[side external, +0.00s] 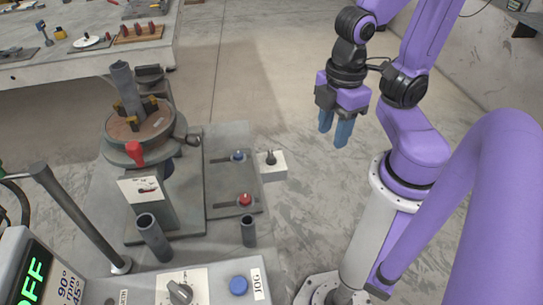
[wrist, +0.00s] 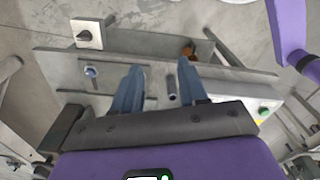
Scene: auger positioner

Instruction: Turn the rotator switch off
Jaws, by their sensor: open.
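A small white switch box (side external: 272,166) with a dark knob sits at the right edge of the grey base plate in the side view. It also shows in the wrist view at the upper left (wrist: 94,30). A larger dark rotary knob (side external: 180,292) is on the front panel, beside the blue JOG button (side external: 238,286). Which knob is the rotator switch is not clear from labels. My gripper (side external: 334,136) is open and empty, in the air to the right of the switch box and apart from it. Its blue fingers (wrist: 160,66) point over the base plate in the wrist view.
A round turntable (side external: 139,134) with a grey post and red handle stands at left. Blue (side external: 238,156) and red (side external: 245,199) knobs sit on a slotted plate. An upright tube (side external: 249,232) stands nearby.

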